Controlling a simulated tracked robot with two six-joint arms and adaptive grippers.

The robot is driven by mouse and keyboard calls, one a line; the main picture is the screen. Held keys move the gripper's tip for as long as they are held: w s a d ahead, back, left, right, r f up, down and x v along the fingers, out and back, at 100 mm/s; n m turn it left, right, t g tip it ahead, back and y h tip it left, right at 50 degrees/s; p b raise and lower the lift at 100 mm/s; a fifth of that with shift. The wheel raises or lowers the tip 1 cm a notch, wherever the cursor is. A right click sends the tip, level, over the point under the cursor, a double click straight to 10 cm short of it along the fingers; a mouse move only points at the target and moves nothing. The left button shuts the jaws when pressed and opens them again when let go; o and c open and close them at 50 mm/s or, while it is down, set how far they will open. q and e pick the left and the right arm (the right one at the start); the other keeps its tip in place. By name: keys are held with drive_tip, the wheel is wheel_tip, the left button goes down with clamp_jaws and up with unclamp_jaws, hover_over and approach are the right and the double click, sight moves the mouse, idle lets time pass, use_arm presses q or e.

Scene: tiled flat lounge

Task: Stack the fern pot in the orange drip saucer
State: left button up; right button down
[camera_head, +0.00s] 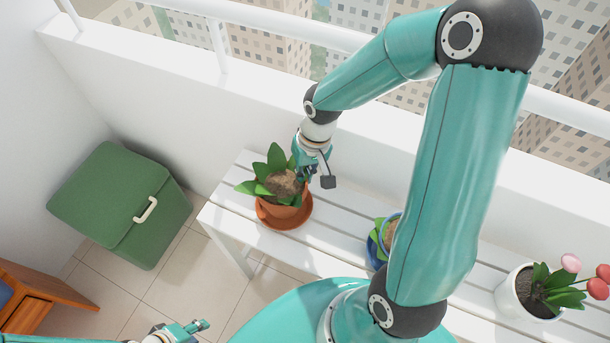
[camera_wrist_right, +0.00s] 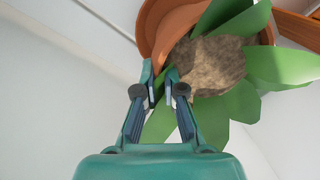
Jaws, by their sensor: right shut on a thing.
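The fern pot (camera_head: 287,211), terracotta with brown soil and broad green leaves, stands upright within the outline of the orange drip saucer (camera_head: 262,220) on the white bench. I cannot tell whether its base touches the saucer. My right gripper (camera_head: 307,173) is at the pot's far right side, shut on its rim. In the right wrist view, the fingertips (camera_wrist_right: 162,92) close at the rim of the pot (camera_wrist_right: 180,47), and the saucer (camera_wrist_right: 151,22) shows beyond it. My left gripper (camera_head: 196,327) is low at the left, away from the bench; its opening is unclear.
A blue pot (camera_head: 374,250) with a plant is partly hidden behind my right arm. A white pot (camera_head: 520,294) with pink flowers stands at the bench's right. A green box (camera_head: 120,200) and a wooden piece of furniture (camera_head: 45,292) are at the left. The balcony wall runs behind the bench (camera_head: 340,235).

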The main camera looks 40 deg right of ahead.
drive_tip(key=shift+f, duration=0.65)
drive_tip(key=shift+w+f+b, duration=0.1)
drive_tip(key=shift+f+b, duration=0.2)
drive_tip(key=c, duration=1.3)
unclamp_jaws()
drive_tip(key=shift+r+p, duration=0.45)
drive_tip(key=shift+s+d+r, duration=0.15)
drive_tip(key=shift+d+r, duration=0.15)
drive_tip(key=shift+r, duration=1.6)
drive_tip(key=shift+s+d+r, duration=0.15)
drive_tip(key=shift+d+r, duration=0.2)
drive_tip(key=shift+r, duration=1.6)
drive_tip(key=shift+s+d+r, duration=0.15)
drive_tip(key=shift+d+r, duration=0.15)
drive_tip(key=shift+r, duration=1.6)
